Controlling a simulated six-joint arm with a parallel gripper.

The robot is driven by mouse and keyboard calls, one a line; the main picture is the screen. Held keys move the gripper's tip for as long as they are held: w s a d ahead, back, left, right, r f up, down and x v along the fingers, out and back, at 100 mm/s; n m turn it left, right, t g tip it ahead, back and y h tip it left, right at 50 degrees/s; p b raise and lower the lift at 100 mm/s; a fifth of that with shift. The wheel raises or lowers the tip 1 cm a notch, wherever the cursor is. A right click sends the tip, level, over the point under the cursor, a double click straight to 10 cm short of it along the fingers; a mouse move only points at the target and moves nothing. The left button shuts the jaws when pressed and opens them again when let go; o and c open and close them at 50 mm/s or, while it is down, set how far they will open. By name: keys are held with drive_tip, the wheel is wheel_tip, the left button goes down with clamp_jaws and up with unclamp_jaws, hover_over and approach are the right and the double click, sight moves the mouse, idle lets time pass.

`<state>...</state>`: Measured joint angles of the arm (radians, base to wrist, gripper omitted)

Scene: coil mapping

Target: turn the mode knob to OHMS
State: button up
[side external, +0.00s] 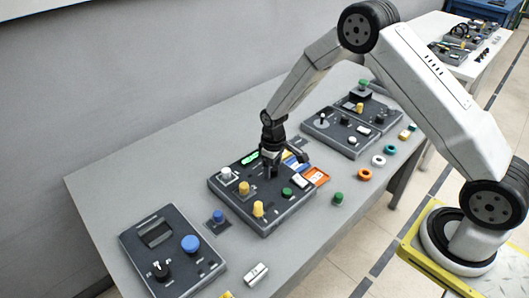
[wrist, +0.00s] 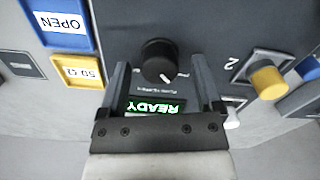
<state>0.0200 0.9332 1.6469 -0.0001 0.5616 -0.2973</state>
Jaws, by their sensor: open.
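A round black knob (wrist: 158,61) with a white pointer line sits on the dark central panel (wrist: 125,18); the line points toward the lower right in the wrist view. Small lettering beside it is too blurred to read. My gripper (wrist: 161,70) is open, with one finger on each side of this knob; contact cannot be told. In the side view my gripper (side external: 271,172) is low over the central panel (side external: 262,222) and hides the knob. Another black knob (side external: 160,270) with white marks is on the left-hand meter. I cannot read OHMS anywhere.
A lit READY display (wrist: 155,107) lies close to the fingers. A yellow knob (wrist: 267,82) is to the right, and blue OPEN (wrist: 63,22) and yellow 50 Ω (wrist: 83,71) blocks are to the left. A blue knob (side external: 189,243) is on the meter. Coloured rings lie along the table's right side.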

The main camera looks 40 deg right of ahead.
sight(273, 167)
drive_tip(key=shift+r, duration=3.7)
drive_tip(key=shift+s+r, duration=0.1)
drive_tip(key=shift+r, duration=0.05)
drive_tip(key=shift+s+r, duration=0.45)
drive_tip(key=s+r+m+t, duration=0.1)
drive_tip(key=s+r, duration=0.2)
drive_tip(key=s, duration=0.6)
drive_tip(key=s+a+r+m+t, duration=0.1)
drive_tip(key=s+r, duration=0.3)
drive_tip(key=s, duration=0.5)
drive_tip(key=shift+s+r+m+t, duration=0.2)
drive_tip(key=shift+s+m+t, duration=0.15)
drive_tip(key=shift+m, duration=0.25)
